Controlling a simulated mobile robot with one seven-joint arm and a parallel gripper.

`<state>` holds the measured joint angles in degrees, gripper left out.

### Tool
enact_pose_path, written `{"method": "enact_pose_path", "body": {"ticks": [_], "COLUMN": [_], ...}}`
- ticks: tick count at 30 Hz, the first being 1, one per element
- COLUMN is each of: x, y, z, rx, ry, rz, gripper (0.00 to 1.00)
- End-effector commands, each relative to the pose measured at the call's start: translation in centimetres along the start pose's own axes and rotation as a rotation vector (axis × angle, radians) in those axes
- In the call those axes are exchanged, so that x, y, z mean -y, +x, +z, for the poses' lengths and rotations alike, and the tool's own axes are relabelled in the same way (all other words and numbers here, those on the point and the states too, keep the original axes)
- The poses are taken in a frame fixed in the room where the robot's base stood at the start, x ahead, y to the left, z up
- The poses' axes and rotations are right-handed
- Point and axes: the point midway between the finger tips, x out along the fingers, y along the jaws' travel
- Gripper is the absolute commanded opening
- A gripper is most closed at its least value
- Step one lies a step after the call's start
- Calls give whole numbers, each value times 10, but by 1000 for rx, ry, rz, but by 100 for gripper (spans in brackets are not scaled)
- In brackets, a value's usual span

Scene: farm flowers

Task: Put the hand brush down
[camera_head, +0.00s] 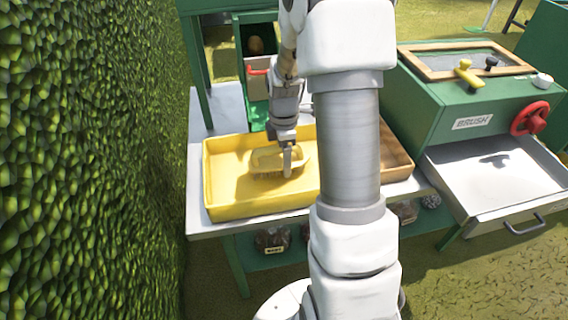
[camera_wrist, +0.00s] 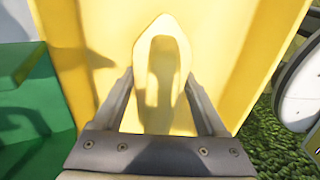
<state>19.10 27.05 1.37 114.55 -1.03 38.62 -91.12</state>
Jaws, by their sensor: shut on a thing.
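The hand brush (camera_head: 268,160) is pale yellow with bristles facing down. It is low inside a yellow tray (camera_head: 228,203) on the table, and I cannot tell whether its bristles touch the tray floor. My gripper (camera_head: 287,172) is at the brush, shut on it. In the wrist view the brush (camera_wrist: 163,60) lies between the two fingers of my gripper (camera_wrist: 163,82), over the yellow tray (camera_wrist: 100,20). My arm hides the tray's right part in the head view.
A tall green hedge (camera_head: 90,160) stands close on the left. A green machine labelled BRUSH (camera_head: 472,123) with a red handwheel (camera_head: 529,118) and an open metal drawer (camera_head: 500,180) stands right. A wooden tray (camera_head: 394,160) sits beside the yellow tray. Jars (camera_head: 272,240) stand below.

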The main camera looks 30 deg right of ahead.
Motion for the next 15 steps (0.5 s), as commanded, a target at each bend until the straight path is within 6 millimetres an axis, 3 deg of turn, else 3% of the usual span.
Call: {"method": "enact_pose_path", "body": {"ticks": [3,13,14,15], "x": [0,0,0,0], "y": [14,17,17,16], "z": [0,1,0,0], "rx": [0,0,0,0], "ry": [0,0,0,0], "rz": [0,1,0,0], "gripper": [14,14,76,84]}}
